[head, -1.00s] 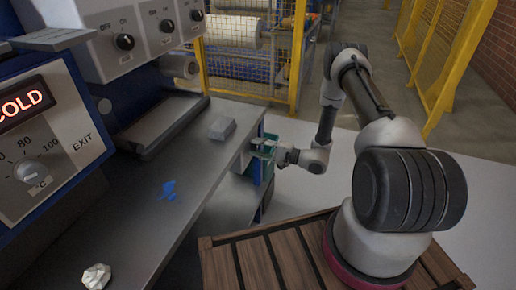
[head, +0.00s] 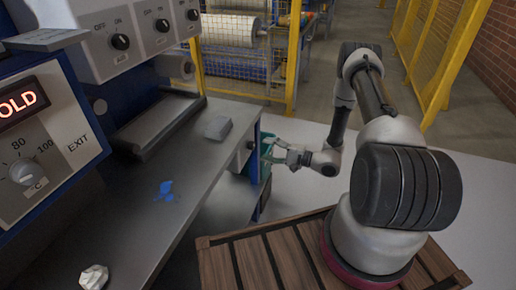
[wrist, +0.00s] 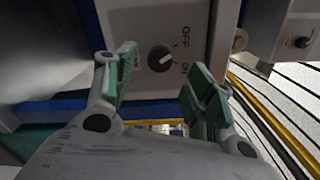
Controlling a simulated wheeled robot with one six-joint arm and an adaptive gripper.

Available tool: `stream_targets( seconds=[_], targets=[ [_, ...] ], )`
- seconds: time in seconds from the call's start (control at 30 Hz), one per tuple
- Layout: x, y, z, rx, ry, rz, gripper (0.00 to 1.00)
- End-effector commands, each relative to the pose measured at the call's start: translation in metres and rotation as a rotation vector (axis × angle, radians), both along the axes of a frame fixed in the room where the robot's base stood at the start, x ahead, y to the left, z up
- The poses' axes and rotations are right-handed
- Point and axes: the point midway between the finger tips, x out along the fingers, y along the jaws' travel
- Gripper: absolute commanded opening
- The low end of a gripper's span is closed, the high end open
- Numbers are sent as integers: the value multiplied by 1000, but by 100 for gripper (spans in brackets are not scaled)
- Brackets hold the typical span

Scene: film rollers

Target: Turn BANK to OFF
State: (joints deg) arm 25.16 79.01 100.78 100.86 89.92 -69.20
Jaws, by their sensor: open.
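A dark round knob (wrist: 162,59) with a white pointer sits on a grey panel in the wrist view. OFF and ON are printed beside it; the name BANK is not readable. The pointer faces the label side, nearer ON than OFF as far as I can tell. In the head view a small dark knob (head: 250,144) shows on the bench's end face, probably the same one. My gripper (wrist: 160,78) is open and empty, its green-padded fingers either side of the knob in the picture and apart from it. In the head view my gripper (head: 270,151) is just right of the bench end.
Other knobs (head: 120,41) line the upper panel at left. A grey block (head: 219,127), blue marks (head: 166,190) and a crumpled white piece (head: 93,277) are on the bench (head: 140,222). Yellow fencing (head: 294,60) stands behind. Pale floor right of the gripper is clear.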

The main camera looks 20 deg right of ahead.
Motion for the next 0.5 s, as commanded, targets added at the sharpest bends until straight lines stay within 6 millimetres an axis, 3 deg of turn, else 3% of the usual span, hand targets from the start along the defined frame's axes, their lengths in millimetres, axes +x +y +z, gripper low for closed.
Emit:
stream_targets(
  seconds=[0.23,0.5],
  targets=[
    [-28,-39,0,1,1,-2,54],
    [-37,-51,0,0,0,0,54]
  ],
)
